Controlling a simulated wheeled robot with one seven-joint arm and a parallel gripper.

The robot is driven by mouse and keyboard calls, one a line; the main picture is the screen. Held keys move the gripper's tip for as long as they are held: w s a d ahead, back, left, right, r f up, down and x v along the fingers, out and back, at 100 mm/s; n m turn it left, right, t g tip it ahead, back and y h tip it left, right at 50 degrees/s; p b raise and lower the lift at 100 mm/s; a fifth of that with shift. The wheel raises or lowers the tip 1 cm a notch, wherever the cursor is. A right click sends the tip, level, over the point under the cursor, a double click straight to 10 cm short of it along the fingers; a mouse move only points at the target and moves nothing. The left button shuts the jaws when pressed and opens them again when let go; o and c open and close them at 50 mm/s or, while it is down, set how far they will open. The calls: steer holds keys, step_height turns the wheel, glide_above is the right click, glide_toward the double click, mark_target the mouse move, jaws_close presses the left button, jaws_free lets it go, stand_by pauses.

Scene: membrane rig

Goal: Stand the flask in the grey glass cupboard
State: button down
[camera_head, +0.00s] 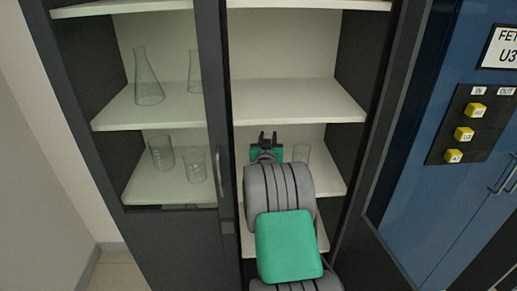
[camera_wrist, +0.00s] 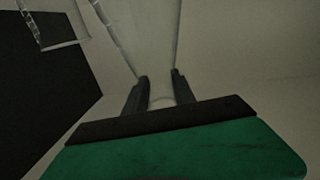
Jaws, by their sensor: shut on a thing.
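The dark grey glass cupboard (camera_head: 213,70) stands in front of me, with pale shelves. My gripper (camera_head: 268,138) is inside its right-hand bay, over the shelf below the middle one. In the wrist view my gripper (camera_wrist: 160,80) is shut on a clear glass thing, seemingly the flask (camera_wrist: 150,35), whose faint sides spread away from the fingers. The held flask cannot be made out in the head view. I cannot tell whether its base touches the shelf.
Behind the left part are a conical flask (camera_head: 147,80) and several other glass vessels. The right bay's middle shelf (camera_head: 295,102) is bare. A blue cabinet (camera_head: 440,205) with yellow buttons stands at the right.

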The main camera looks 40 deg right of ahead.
step_height(320, 180, down, 4)
steer(key=shift+d+f+p, duration=0.1)
steer(key=shift+d+p, duration=0.05)
steer(key=shift+p, duration=0.15)
steer(key=shift+f, duration=0.15)
steer(key=c, duration=1)
jaws_free()
steer(key=shift+c, duration=0.2)
steer(key=shift+r, duration=0.2)
steer(key=b+v, duration=0.2)
steer(key=v, duration=1)
